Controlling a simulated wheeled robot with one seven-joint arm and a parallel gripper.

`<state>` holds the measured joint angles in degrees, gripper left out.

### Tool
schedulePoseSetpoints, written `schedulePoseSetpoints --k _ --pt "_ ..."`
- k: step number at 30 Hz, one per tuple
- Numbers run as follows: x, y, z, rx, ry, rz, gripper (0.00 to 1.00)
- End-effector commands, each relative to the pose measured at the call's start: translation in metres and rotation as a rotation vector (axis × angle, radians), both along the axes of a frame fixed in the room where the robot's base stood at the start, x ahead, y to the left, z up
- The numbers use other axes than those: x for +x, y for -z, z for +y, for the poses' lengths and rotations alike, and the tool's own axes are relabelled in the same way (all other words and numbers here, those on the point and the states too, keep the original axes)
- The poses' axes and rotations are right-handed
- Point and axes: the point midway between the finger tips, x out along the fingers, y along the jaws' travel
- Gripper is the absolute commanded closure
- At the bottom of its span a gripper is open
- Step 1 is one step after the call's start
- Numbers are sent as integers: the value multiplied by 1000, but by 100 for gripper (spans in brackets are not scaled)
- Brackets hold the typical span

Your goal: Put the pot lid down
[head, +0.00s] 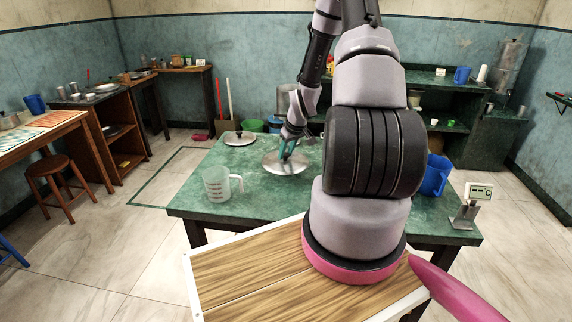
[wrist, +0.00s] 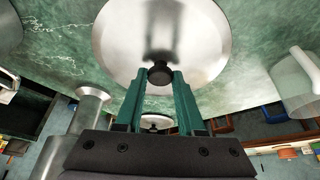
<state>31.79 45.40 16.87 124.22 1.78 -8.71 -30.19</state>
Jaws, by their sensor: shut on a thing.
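A round silver pot lid (head: 280,167) is at the middle of the green table (head: 262,200) in the head view. In the wrist view the lid (wrist: 125,40) fills the top middle, with its black knob (wrist: 160,74) at the fingertips. My gripper (head: 289,148) has teal fingers and is shut on this knob; the fingers also show in the wrist view (wrist: 163,78). The lid is close to the tabletop and roughly level. I cannot tell whether it touches the table. Part of its far rim is hidden by my gripper.
A second lid with a dark knob (head: 239,138) lies at the table's back left. A clear measuring cup (head: 217,187) stands at the front left. A blue jug (head: 436,177) and a small display device (head: 468,212) are at the right. Some tabletop between cup and lids is clear.

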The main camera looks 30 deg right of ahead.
Motion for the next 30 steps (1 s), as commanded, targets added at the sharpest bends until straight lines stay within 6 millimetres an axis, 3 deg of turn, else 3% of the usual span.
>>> schedulePoseSetpoints --k 10,21,22,24,30 --pt "0 41 0 1 0 0 100" --pt "0 46 0 -1 0 0 100" --pt "0 46 0 -1 0 0 54" --pt "0 46 0 -1 0 -1 32" --pt "0 46 0 -1 0 -1 32"
